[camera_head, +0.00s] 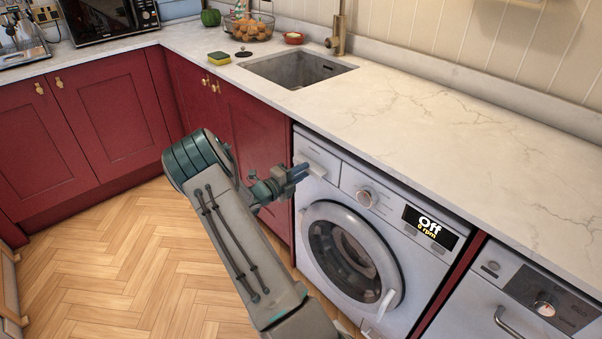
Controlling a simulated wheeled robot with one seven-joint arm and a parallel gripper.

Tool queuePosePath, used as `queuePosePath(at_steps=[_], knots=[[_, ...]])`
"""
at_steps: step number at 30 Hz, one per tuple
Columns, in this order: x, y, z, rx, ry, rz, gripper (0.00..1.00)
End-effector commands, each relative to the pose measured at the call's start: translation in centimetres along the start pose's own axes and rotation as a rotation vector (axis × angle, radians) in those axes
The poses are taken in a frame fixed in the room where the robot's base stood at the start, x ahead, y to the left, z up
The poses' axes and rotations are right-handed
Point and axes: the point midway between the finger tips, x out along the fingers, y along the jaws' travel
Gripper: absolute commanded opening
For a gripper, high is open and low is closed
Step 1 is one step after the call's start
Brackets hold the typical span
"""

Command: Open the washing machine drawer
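The white washing machine (390,203) stands under the counter, with a round glass door (350,250), a dial (366,197) and a display reading "Off" (433,227). Its detergent drawer (318,157) is at the upper left of the front and looks closed, or nearly so. My gripper (306,171) points right, with its fingertips at the drawer front, by the pale handle part. I cannot tell whether it touches or grips the handle. The gap between the fingers is too small to make out.
Red cabinets (110,125) stand left of the machine and in the corner. The marble counter (420,110) overhangs the machine. A second white appliance (530,300) stands at the right. The wooden floor (130,265) is clear at the left.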

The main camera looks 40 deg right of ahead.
Motion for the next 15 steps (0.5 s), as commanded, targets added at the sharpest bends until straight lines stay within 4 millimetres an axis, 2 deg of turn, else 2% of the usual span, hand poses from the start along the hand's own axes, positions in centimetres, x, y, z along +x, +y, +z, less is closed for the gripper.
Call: queuePosePath(at_steps=[5,8,15], knots=[[-0.6,0.2,0.0,-0.001,-0.001,0.006,0.0],[-1.9,0.1,0.1,-0.002,-0.004,0.007,0.0],[-7.5,-0.1,0.0,-0.004,-0.006,0.009,0.0]])
